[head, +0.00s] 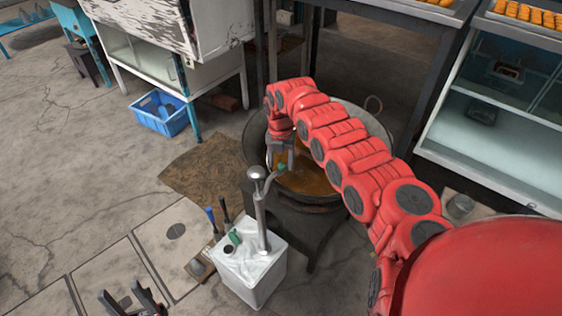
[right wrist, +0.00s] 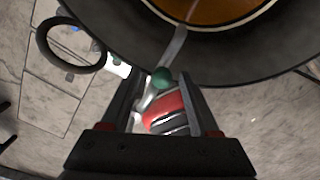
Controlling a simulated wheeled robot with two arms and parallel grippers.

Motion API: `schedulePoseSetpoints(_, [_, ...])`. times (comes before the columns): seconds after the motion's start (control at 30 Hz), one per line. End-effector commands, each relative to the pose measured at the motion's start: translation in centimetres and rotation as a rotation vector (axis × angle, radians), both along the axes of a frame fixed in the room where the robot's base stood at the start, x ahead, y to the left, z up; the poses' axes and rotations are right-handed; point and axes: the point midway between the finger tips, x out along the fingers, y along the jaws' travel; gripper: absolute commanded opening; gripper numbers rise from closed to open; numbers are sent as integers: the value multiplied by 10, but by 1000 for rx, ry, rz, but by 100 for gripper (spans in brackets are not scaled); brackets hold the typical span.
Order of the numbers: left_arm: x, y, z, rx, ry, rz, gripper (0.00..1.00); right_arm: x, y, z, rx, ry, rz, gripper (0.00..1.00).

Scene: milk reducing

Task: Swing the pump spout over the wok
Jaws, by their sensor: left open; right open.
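The white canister (head: 252,268) stands on the floor in front of the wok, with a metal pump (head: 261,215) upright on it. The pump's spout (head: 271,177) points right toward the wok (head: 255,145), which holds orange-brown liquid. My right gripper (head: 281,163) is open at the spout's tip, over the near left part of the wok. In the right wrist view a green ball-like piece (right wrist: 162,77) and a grey metal rod (right wrist: 174,48) show between the open fingers; I cannot tell whether they touch. My left gripper (head: 133,300) is open and empty at the bottom left.
My red right arm crosses above the wok and hides much of it. A dark ring handle (right wrist: 42,45) juts from the wok. Two dark-handled tools (head: 212,220) stand left of the canister. A blue crate (head: 159,115) sits further back. The floor at left is mostly clear.

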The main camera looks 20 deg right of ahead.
Motion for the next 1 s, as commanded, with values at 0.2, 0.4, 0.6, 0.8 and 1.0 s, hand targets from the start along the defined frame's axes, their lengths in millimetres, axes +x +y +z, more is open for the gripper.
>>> schedulePoseSetpoints(0.2, [0, 0, 0, 0, 0, 0, 50, 0, 0, 2, 0, 0, -1, 62])
schedulePoseSetpoints(0.4, [0, 0, -1, 0, 0, 0, 50, 0, -1, 27, -1, 0, -1, 62])
schedulePoseSetpoints(0.6, [0, 0, -6, 0, 0, 0, 50, 2, -1, 80, -2, -7, -1, 62])
schedulePoseSetpoints(0.8, [0, 0, -9, 0, 0, 0, 50, 2, 0, 131, -2, -5, 0, 62])
schedulePoseSetpoints(1.0, [0, 0, -9, 0, 0, 0, 50, 0, 0, 164, -2, 0, 1, 62])
